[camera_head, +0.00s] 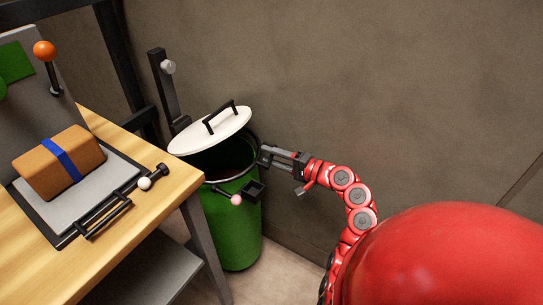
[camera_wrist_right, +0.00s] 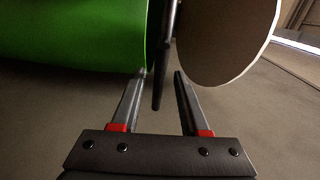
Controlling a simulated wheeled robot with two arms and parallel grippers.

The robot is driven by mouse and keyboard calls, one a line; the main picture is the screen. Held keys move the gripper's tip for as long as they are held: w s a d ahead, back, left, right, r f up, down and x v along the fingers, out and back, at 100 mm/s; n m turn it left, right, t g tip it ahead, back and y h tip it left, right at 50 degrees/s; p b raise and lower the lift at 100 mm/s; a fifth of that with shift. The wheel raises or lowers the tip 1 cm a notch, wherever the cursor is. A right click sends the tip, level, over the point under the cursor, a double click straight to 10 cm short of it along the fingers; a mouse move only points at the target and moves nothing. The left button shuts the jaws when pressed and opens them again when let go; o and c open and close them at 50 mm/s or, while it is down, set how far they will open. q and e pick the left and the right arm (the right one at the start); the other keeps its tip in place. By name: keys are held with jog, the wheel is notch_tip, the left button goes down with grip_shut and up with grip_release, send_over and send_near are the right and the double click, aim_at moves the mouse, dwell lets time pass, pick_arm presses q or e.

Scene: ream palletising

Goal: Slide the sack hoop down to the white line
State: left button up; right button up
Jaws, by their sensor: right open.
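My right gripper (camera_head: 264,156) is open at the right side of the green bin (camera_head: 236,238), close to its dark top rim. In the right wrist view, the open fingers (camera_wrist_right: 161,76) lie on either side of a dark bar (camera_wrist_right: 163,85) at the bin's edge. I cannot tell whether this bar is the sack hoop or the rim, or whether the fingers touch it. The white lid (camera_head: 192,138) is tilted above the bin's mouth. No white line can be made out. My left gripper is out of view.
A wooden table (camera_head: 178,176) stands left of the bin, carrying a brown package (camera_head: 84,154) with a blue band. A pink knob (camera_head: 236,200) and black bracket (camera_head: 255,189) stick out at the bin's front. The wall is close behind.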

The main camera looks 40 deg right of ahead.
jog(key=p+v, duration=0.3)
jog(key=v, duration=1.4)
jog(key=shift+d, duration=0.2)
jog(key=shift+s+f, duration=0.1)
jog(key=shift+s, duration=0.1)
